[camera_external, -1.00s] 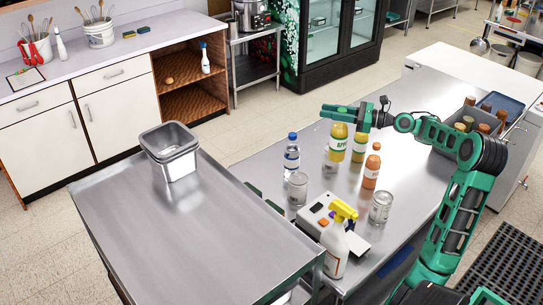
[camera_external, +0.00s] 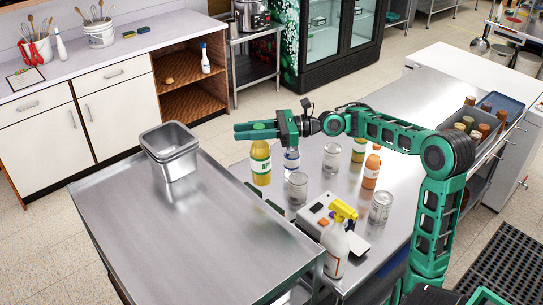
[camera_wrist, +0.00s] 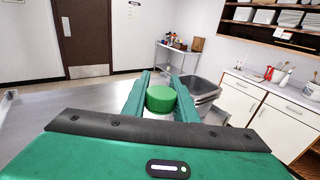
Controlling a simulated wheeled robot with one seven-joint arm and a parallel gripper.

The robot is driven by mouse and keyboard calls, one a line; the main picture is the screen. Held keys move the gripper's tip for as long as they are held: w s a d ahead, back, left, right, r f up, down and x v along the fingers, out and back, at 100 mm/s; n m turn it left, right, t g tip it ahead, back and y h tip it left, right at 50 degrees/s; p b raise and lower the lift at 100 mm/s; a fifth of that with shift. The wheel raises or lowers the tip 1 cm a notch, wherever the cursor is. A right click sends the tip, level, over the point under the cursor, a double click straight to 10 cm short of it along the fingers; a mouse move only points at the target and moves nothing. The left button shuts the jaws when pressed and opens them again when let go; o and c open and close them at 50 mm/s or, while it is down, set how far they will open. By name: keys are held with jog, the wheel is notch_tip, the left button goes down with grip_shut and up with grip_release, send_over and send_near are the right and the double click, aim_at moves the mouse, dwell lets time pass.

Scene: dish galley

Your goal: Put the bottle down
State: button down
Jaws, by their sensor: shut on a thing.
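My gripper (camera_external: 262,131) is shut on a yellow juice bottle (camera_external: 260,165) with a green cap. The bottle hangs upright near the gap between the steel counter (camera_external: 335,205) and the steel table (camera_external: 200,235) at the left. In the wrist view, the green cap (camera_wrist: 160,98) sits between my two green fingers (camera_wrist: 160,88); the rest of the bottle is mostly hidden below. How far its base is above the surfaces is hard to tell.
A steel pan (camera_external: 170,150) stands at the table's back edge; the rest of that table is clear.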

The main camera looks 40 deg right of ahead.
jog(key=s+a+r+n+g+y, duration=0.1)
jog(key=s+a, duration=0.2)
jog(key=a, duration=0.4)
jog(key=s+a+r+n+g+y, duration=0.1)
jog(key=s+a+r+g, duration=0.1)
jog(key=a, duration=0.5)
jog(key=s+a+r+n+g+y, duration=0.1)
jog(key=s+a+r+n+g, duration=0.2)
jog(key=s+a, duration=0.95)
jog(key=s+a+r+n+g, duration=0.2)
jog(key=s+a+g, duration=0.2)
jog(key=s+a, duration=0.85)
jog(key=w+d+f, duration=0.4)
jog(key=w+f, duration=0.6)
jog(key=shift+w+d+f, duration=0.15)
jog(key=shift+w+f, duration=0.05)
jog(key=shift+f, duration=0.3)
jog(key=c, duration=1.4)
grip_release()
jog(key=shift+c, duration=0.2)
jog(key=d, duration=1.2)
